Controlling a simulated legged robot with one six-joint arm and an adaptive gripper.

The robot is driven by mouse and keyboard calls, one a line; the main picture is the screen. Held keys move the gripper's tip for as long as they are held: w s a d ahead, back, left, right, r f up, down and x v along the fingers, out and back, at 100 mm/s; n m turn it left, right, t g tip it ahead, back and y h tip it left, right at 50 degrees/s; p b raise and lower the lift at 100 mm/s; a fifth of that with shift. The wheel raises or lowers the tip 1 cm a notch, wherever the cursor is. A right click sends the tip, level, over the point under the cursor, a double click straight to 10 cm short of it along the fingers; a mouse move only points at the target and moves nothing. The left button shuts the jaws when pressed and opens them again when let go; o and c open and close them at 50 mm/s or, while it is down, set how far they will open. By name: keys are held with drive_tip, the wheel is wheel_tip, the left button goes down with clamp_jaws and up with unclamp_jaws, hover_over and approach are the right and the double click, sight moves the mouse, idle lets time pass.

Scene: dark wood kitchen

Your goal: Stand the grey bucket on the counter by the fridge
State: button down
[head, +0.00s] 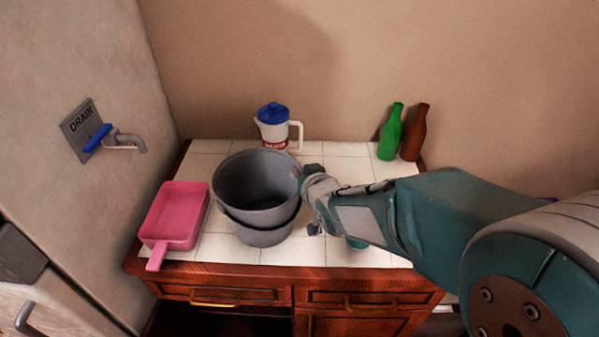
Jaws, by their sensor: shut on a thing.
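The grey bucket (262,213) is over the tiled counter (350,258), left of the middle, with its open top facing up. A dark curved line runs around its side, with a narrower grey part below. It looks upright, and its lower part is against the tiles in the picture; I cannot tell whether its base touches them. My gripper (311,197) is at the bucket's right side, shut on it. The exact contact is hidden. A tall pale body (75,50) with a DRAIN plate stands left of the counter; I cannot tell if it is the fridge.
A pink pan (176,212) lies close left of the bucket. A white jug with a blue lid (274,126) stands behind it. A green bottle (390,133) and a brown bottle (414,133) stand back right. A blue-handled tap (120,139) juts out at left.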

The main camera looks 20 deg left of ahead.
drive_tip(key=c, duration=0.7)
unclamp_jaws()
drive_tip(key=shift+a, duration=0.1)
drive_tip(key=shift+r, duration=0.15)
drive_tip(key=shift+s+d+r, duration=0.1)
drive_tip(key=shift+s+d, duration=0.1)
drive_tip(key=shift+s, duration=0.05)
drive_tip(key=v, duration=1.1)
drive_tip(key=shift+r, duration=0.15)
drive_tip(key=shift+s, duration=0.15)
